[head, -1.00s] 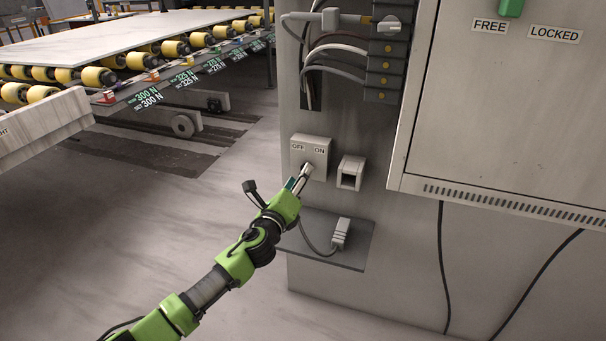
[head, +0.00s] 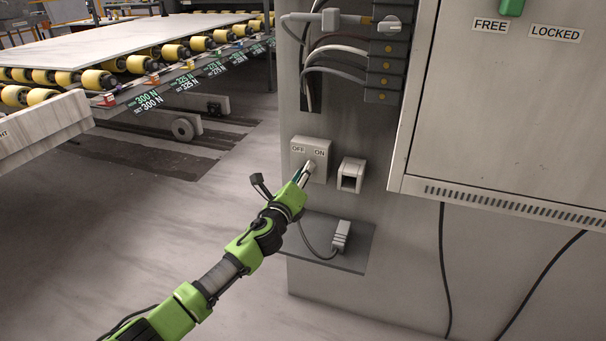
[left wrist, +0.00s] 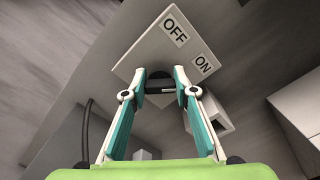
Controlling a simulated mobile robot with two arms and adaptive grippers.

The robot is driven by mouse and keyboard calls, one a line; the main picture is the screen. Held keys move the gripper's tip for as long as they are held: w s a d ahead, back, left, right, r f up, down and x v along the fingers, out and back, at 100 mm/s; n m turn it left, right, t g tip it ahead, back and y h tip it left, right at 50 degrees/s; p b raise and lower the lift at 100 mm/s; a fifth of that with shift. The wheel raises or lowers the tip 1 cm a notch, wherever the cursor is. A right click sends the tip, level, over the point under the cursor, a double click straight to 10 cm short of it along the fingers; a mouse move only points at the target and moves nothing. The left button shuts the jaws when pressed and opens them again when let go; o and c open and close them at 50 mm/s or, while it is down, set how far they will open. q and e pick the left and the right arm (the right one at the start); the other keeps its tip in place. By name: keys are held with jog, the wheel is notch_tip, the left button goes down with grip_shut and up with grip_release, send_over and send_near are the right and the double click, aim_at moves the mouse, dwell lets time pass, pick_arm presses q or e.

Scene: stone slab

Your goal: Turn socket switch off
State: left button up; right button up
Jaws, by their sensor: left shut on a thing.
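The socket switch is a pale box (head: 311,152) with OFF at left and ON at right, fixed to the grey cabinet side. In the left wrist view the box (left wrist: 150,48) shows at a tilt. A dark switch knob (left wrist: 160,84) sits low on its face, between my fingertips. My left gripper (head: 305,174) reaches up to the box from lower left, its tips at the knob below the ON label. In the left wrist view the left gripper (left wrist: 160,80) has its two teal fingers closed around the knob. The knob's exact setting is hard to tell. My right gripper is out of view.
A pale socket (head: 351,174) stands right of the switch box. Below, a grey shelf (head: 350,260) holds a plug (head: 341,235) on a cable. A cabinet door (head: 500,110) juts at right. Roller conveyors (head: 150,65) stand far left; the floor between is clear.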

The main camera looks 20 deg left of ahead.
pick_arm(q)
jog(key=shift+n, duration=0.4)
jog(key=n, duration=0.3)
jog(key=shift+a+n, duration=0.1)
jog(key=shift+n, duration=0.2)
jog(key=n, duration=0.2)
jog(key=shift+f+n, duration=0.1)
jog(key=shift+n, duration=0.3)
jog(key=shift+n+p, duration=0.3)
jog(key=shift+n, duration=1.5)
jog(key=shift+f+n+p, duration=0.1)
jog(key=shift+n+p, duration=0.45)
jog(key=shift+n, duration=0.65)
jog(key=shift+f+n+p, duration=0.1)
jog(key=shift+n+p, duration=0.3)
jog(key=shift+n, duration=1.1)
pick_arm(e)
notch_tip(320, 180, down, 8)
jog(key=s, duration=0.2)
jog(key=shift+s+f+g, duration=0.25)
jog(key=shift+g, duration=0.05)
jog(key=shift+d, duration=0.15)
